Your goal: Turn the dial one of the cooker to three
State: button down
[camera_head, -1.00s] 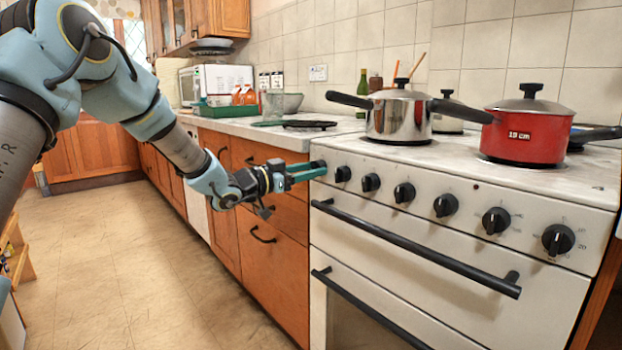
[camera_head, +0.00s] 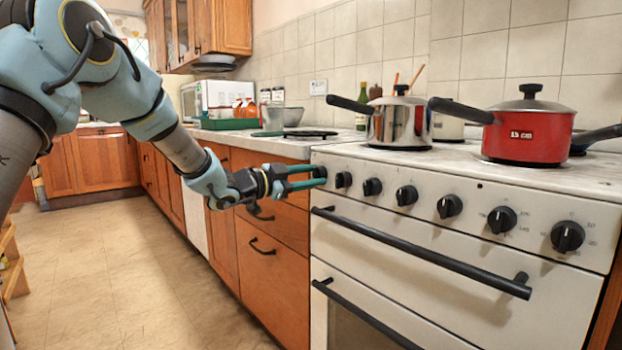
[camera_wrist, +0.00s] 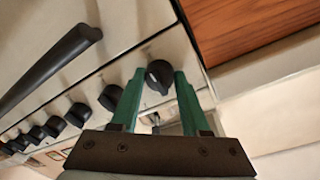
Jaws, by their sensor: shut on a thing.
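The cooker (camera_head: 420,250) is white with a row of black dials along its front panel. Its leftmost dial (camera_wrist: 158,76) sits between the two green fingers of my gripper (camera_wrist: 157,80) in the wrist view. In the head view my gripper (camera_head: 318,177) reaches the left end of the panel, and the fingers largely hide that dial. The fingers are shut on the dial from both sides. A small pale mark shows on the dial's face. I cannot read its number from these views.
The neighbouring dial (camera_head: 343,180) is close to the right of my fingers. A black oven handle (camera_head: 420,250) runs below the panel. A steel pan (camera_head: 401,120) and a red pot (camera_head: 528,136) stand on the hob. Wooden drawers (camera_head: 270,255) are to the left. The floor there is clear.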

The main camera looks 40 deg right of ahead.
jog(key=shift+f, duration=0.1)
jog(key=shift+c, duration=1.9)
grip_release()
jog(key=shift+a, duration=0.1)
jog(key=w+a, duration=0.1)
jog(key=a, duration=0.9)
jog(key=shift+w+a+p, duration=0.25)
jog(key=shift+a+p, duration=0.05)
jog(key=shift+p, duration=0.1)
